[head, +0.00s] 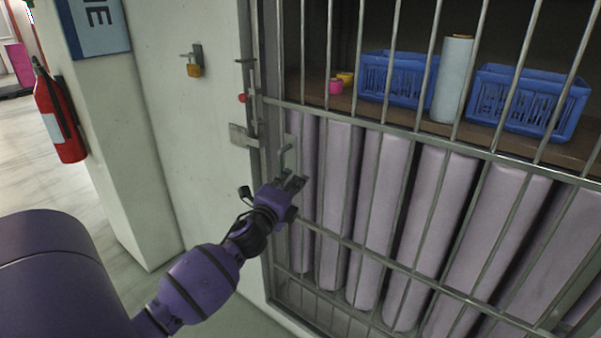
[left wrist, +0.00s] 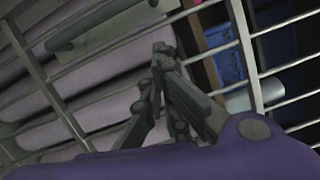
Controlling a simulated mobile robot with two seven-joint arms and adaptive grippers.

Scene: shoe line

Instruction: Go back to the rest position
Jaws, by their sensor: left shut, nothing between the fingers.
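My left gripper (head: 292,184) is at the left edge of a barred metal gate (head: 372,116), just below the gate's upright handle (head: 285,158). It is shut and holds nothing. In the left wrist view the gripper's fingers (left wrist: 160,52) come together in front of the bars (left wrist: 245,55). I cannot tell whether the fingertips touch the handle or the bars. My right gripper is not in view.
Behind the bars stand several pale purple rolls (head: 380,215), with blue baskets (head: 527,100) and a grey cylinder (head: 452,80) on a shelf above. A padlock (head: 194,70) hangs on the wall. A red fire extinguisher (head: 60,115) is at the left, beside open floor (head: 110,190).

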